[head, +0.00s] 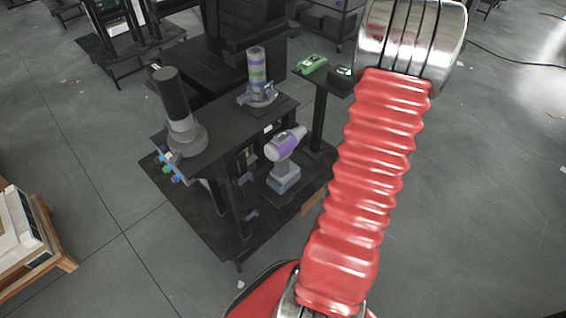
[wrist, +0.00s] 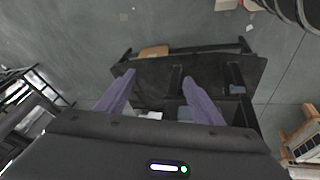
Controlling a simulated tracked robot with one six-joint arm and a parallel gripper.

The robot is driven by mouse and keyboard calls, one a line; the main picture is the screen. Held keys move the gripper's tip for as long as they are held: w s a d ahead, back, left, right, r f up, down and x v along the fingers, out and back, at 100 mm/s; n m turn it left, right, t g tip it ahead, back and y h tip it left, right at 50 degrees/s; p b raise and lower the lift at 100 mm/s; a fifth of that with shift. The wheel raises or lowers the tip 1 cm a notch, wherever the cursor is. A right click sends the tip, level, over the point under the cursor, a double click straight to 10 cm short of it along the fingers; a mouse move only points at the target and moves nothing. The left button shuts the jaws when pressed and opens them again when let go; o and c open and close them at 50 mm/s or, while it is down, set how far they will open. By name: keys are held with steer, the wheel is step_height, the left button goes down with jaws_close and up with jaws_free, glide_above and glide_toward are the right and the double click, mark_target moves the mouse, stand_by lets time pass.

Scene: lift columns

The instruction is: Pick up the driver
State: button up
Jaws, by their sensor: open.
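The driver (head: 286,143), purple and light grey, stands upright on its blocky grey base in the head view. It rests on a low dark shelf at the right front of a black stand. My gripper (wrist: 159,76) shows in the wrist view, its two purple fingers spread apart with nothing held between them. Beyond the fingers are the dark stand and small pale and grey-blue patches; I cannot tell whether these are the driver. My gripper is not seen in the head view, where my red arm crosses the right side.
A dark grey cylinder on a round base (head: 183,130) and a banded column (head: 258,75) stand on the upper platform (head: 215,133). A green device (head: 311,64) lies on a small raised plate behind. A wooden pallet (head: 45,250) is at left.

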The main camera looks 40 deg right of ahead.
step_height(320, 180, down, 2)
steer(key=w+f+t, duration=0.1)
steer(key=w+t, duration=0.1)
steer(key=n+t+y, duration=0.4)
steer(key=t, duration=0.4)
glide_toward(286, 168)
steer(key=w, duration=0.2)
steer(key=shift+s+a+f, duration=0.1)
steer(key=shift+a+f, duration=0.1)
steer(key=shift+f, duration=0.1)
steer(key=x, duration=0.8)
steer(key=shift+w+d+f, duration=0.1)
steer(key=shift+w, duration=0.2)
steer(key=shift+h, duration=0.3)
